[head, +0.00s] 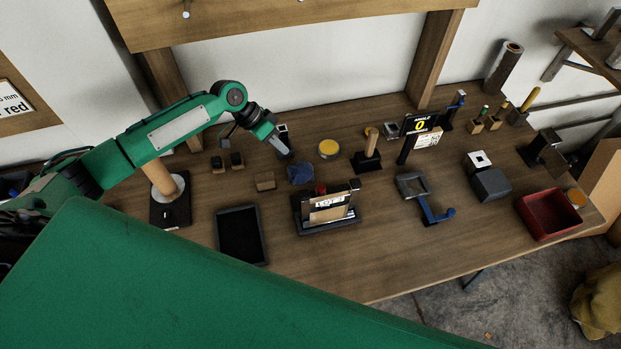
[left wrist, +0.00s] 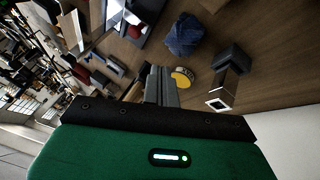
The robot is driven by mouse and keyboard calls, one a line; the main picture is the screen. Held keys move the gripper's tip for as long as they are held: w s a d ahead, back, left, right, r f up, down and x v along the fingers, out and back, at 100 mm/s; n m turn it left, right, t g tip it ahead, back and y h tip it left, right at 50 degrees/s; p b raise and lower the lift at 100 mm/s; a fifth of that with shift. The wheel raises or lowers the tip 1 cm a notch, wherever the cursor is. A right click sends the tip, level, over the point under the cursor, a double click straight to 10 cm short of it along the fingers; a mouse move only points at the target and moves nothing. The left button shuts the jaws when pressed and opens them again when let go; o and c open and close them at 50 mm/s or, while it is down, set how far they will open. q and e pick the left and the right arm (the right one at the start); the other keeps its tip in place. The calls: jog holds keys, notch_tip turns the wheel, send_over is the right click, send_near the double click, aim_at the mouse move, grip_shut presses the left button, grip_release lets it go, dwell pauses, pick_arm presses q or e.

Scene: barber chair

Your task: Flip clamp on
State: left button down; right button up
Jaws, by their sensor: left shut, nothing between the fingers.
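My left gripper (head: 287,153) is shut and empty over the back left of the bench; its closed fingers also show in the left wrist view (left wrist: 160,86). Nothing is labelled as a clamp. A grey frame (head: 412,185) with a blue lever (head: 438,213) lies at the middle right, well apart from the gripper; I cannot tell whether it is the clamp. A dark piece with a white square (head: 282,128) stands just behind the gripper, partly hidden; it seems to show in the left wrist view too (left wrist: 218,104). My right gripper is not in view.
A blue cloth (head: 300,174) and a yellow round tin (head: 329,149) lie close to the gripper. A dark tray (head: 241,235), a card holder (head: 327,212), an "ANGLE 0" display (head: 421,124) and a red bin (head: 549,214) share the wooden bench (head: 385,250). Its front middle is bare.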

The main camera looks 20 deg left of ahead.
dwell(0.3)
pick_arm(q)
jog(key=p, duration=0.4)
send_near(322, 195)
jog(key=w+f, duration=0.1)
jog(key=w+a, duration=0.1)
jog(key=w, duration=0.1)
jog(key=w+a+f, duration=0.1)
jog(key=shift+w+f, duration=0.3)
jog(key=shift+w, duration=0.05)
jog(key=shift+s+d+p, duration=0.55)
jog(key=shift+d+p, duration=0.25)
jog(key=shift+d, duration=0.1)
jog(key=shift+s+d+f+p, duration=0.25)
jog(key=shift+s+d+p, duration=0.1)
jog(key=shift+d, duration=0.2)
jog(key=shift+d+f, duration=0.15)
